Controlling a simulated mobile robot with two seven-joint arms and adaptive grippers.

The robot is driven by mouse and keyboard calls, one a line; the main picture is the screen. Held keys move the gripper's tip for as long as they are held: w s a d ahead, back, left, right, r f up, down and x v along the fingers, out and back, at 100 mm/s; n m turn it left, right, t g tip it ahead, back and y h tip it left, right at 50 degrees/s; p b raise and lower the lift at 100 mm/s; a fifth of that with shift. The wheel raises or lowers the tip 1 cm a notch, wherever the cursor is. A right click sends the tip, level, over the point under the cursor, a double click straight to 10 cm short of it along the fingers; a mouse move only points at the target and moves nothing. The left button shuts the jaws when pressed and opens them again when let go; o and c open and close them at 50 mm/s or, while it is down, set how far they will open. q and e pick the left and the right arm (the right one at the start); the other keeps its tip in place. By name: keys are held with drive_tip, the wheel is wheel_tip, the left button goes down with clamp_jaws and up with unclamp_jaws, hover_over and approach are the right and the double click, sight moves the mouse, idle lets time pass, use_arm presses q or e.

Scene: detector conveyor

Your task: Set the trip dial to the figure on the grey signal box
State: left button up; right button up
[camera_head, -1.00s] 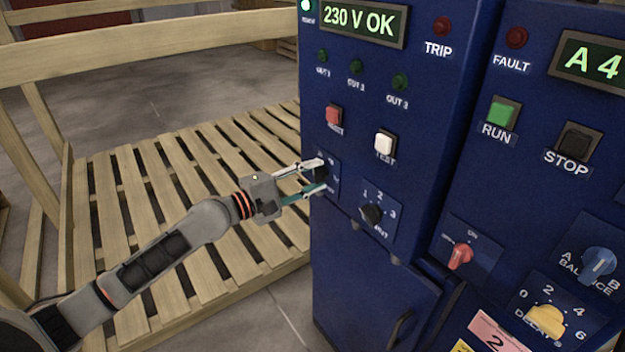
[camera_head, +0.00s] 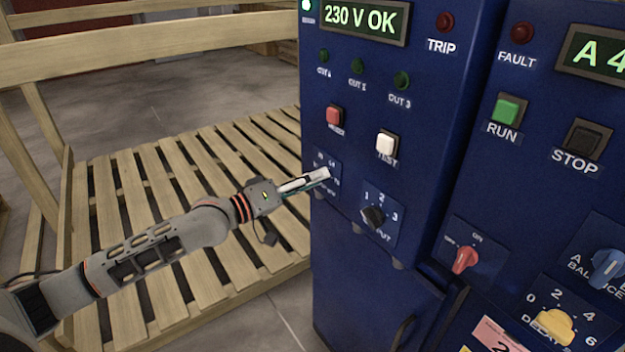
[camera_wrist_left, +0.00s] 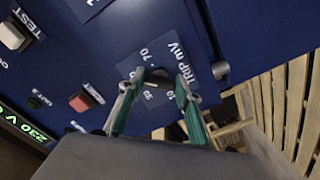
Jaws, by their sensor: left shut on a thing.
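The trip dial (camera_wrist_left: 158,77) is a dark knob on a blue plate (camera_wrist_left: 140,60) marked "TRIP mV" in the left wrist view, with figures such as 70 and 30 partly readable around it. My left gripper (camera_wrist_left: 158,92) has its fingers on either side of the knob and is shut on it. In the head view my left gripper (camera_head: 322,177) reaches the plate on the blue cabinet and hides the knob. The dial's setting cannot be read. The grey signal box is not visible in these views. My right gripper is not in view.
Close by on the cabinet are a red button (camera_head: 334,116), a white TEST button (camera_head: 386,143) and a black output selector (camera_head: 372,217). A red switch (camera_head: 465,260) and a yellow delay dial (camera_head: 555,325) sit at the right.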

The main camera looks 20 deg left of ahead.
use_arm(q)
drive_tip(key=shift+a+f+m+p, duration=0.1)
drive_tip(key=shift+m+p, duration=0.7)
drive_tip(key=shift+m, duration=1.6)
drive_tip(key=shift+f+m+p, duration=0.1)
drive_tip(key=shift+m+p, duration=0.65)
drive_tip(key=shift+m, duration=1.65)
drive_tip(key=o, duration=1.1)
drive_tip(key=shift+w, duration=0.1)
drive_tip(key=v, duration=1.2)
